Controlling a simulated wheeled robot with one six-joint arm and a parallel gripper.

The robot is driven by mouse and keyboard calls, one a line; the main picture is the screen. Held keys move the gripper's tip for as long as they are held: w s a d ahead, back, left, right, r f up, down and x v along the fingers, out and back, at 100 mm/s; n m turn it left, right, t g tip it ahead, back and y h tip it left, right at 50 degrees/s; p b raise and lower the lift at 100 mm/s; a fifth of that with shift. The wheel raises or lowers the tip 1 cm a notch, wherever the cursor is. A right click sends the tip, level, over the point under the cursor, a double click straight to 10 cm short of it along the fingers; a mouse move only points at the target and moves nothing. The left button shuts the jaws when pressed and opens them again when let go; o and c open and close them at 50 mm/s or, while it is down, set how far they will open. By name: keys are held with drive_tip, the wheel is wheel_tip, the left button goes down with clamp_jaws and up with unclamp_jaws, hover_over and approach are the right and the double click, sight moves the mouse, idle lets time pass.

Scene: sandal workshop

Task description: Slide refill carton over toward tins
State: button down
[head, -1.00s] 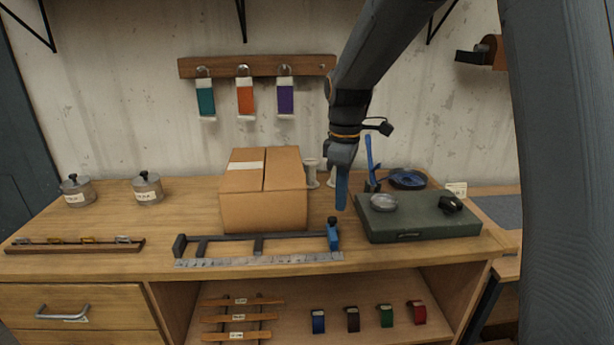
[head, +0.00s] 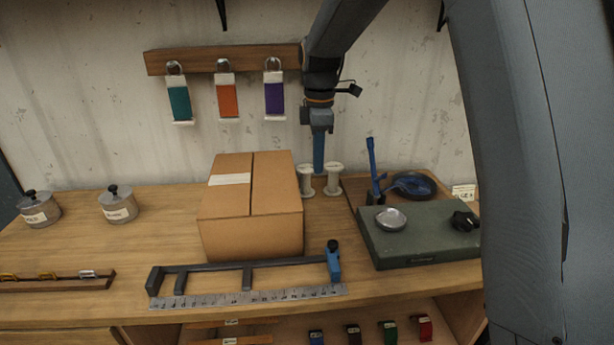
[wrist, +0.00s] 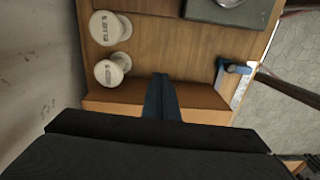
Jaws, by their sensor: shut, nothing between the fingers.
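The refill carton (head: 252,237), a closed brown cardboard box with a white label on top, stands upright on the bench. Two grey lidded tins, one (head: 119,206) nearer the carton and one (head: 39,209) at the far left, stand to its left with clear wood between. My gripper (head: 319,172) points down, blue fingers shut and empty, to the right of the carton near its back corner. In the wrist view the fingers (wrist: 161,97) overlap the carton's edge (wrist: 205,98); I cannot tell whether they touch it.
Two white spools (head: 333,180) stand right behind the fingers. A ruler stop frame with a blue clamp (head: 334,262) lies along the carton's front. A green case (head: 420,250) with a small dish is at right. A narrow rack (head: 60,283) lies front left.

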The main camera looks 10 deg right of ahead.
drive_tip(key=f+p, duration=0.1)
drive_tip(key=f, duration=0.3)
drive_tip(key=f+p, duration=0.1)
drive_tip(key=f, duration=0.4)
drive_tip(key=shift+s+a+p, duration=0.15)
drive_tip(key=shift+s+p, duration=0.05)
drive_tip(key=shift+p, duration=0.2)
drive_tip(key=a+p, duration=0.1)
drive_tip(key=a, duration=0.2)
drive_tip(key=shift+f+p, duration=0.2)
drive_tip(key=shift+p, duration=0.1)
drive_tip(key=shift+w+a+f, duration=0.1)
drive_tip(key=shift+w+a, duration=0.05)
drive_tip(key=shift+a, duration=0.3)
